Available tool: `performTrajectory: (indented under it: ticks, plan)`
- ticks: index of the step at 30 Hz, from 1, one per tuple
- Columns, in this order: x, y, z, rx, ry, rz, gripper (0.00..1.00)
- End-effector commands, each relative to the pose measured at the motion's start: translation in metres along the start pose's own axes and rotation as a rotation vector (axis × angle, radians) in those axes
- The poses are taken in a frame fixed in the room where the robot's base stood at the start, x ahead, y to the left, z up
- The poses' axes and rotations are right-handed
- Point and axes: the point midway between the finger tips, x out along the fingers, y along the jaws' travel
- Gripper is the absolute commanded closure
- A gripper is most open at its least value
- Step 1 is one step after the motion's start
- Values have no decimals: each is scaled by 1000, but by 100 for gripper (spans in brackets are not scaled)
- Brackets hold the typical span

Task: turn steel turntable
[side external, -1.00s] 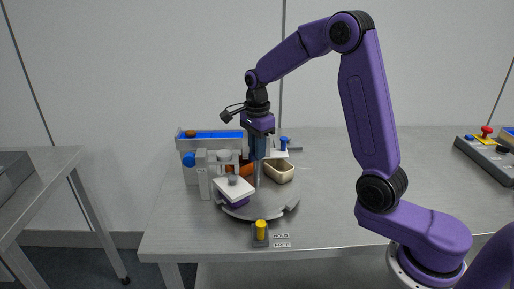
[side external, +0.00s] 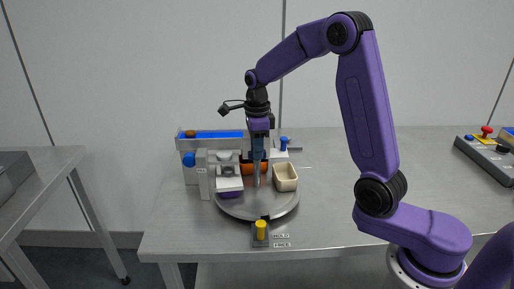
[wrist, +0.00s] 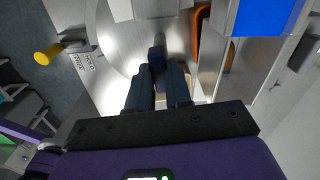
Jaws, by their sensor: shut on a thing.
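The round steel turntable (side external: 262,208) lies flat on the bench and also fills the middle of the wrist view (wrist: 118,62). My gripper (side external: 257,158) points straight down over it, shut on the upright post (side external: 257,178) near its middle. In the wrist view my gripper (wrist: 158,72) has both fingers closed around the dark top of the post. The turntable carries a cream cup (side external: 286,184) at right, an orange cup (side external: 247,169) behind the post, and a purple holder (side external: 230,194) with a white top at left. My gripper partly hides the orange cup.
A grey frame with a blue knob (side external: 189,160) stands close at left. Behind it is a blue-bedded channel (side external: 218,134) holding a brown date. A yellow knob (side external: 261,230) on a dark base stands at the front edge beside hold and free labels.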

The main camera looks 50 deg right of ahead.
Motion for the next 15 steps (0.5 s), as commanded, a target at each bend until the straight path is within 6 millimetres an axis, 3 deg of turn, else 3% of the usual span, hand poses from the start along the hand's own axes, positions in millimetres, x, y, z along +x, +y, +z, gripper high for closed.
performTrajectory:
  ticks: [15]
  plan:
    - [-2,-2,0,118,-3,-6,100]
